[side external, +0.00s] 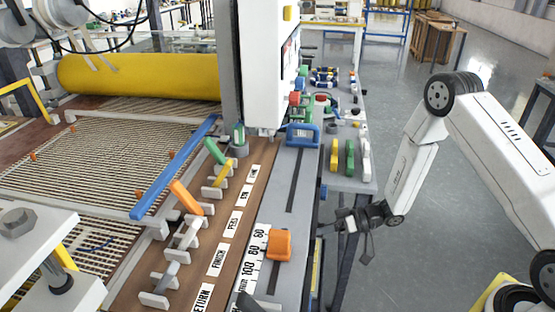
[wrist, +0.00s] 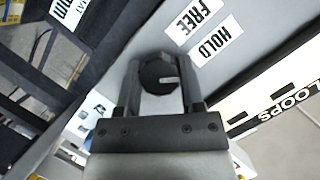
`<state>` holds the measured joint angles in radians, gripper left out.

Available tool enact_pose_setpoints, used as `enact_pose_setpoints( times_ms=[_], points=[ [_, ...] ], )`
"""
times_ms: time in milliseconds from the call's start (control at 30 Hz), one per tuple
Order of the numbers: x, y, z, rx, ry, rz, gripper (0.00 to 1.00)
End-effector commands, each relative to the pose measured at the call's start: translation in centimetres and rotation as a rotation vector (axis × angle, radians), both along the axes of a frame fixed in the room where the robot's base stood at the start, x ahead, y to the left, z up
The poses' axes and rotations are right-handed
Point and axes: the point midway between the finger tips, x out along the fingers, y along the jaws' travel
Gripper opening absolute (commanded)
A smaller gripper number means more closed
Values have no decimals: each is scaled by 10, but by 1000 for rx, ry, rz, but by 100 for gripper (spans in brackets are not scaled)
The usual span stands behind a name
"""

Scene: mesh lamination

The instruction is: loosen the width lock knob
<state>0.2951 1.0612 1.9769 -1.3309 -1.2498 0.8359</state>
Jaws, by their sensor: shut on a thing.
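The width lock knob (wrist: 158,70) is a round black knob with a short white mark, seen in the wrist view. The mark points to the picture's right. The labels FREE (wrist: 197,20) and HOLD (wrist: 218,48) are on the grey panel, up and right of the knob. My gripper (wrist: 160,92) is shut on the knob, with one finger on each side. In the side external view my gripper (side external: 362,217) is low beside the right side of the bench. The knob cannot be made out clearly there.
A grey rail with an orange slider (side external: 279,244) and a blue slider block (side external: 303,135) runs along the bench beside a number scale. Green, yellow and white handles (side external: 350,157) stand on the side table. A LOOPS label (wrist: 287,97) is right of my gripper. Open floor lies right.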

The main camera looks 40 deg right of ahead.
Motion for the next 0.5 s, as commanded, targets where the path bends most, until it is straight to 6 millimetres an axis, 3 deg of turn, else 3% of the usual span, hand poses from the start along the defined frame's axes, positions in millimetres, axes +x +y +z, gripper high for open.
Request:
enact_pose_setpoints(
  times_ms=[500],
  points=[
    [-1,0,0,-279,-275,-1,0]
  ],
)
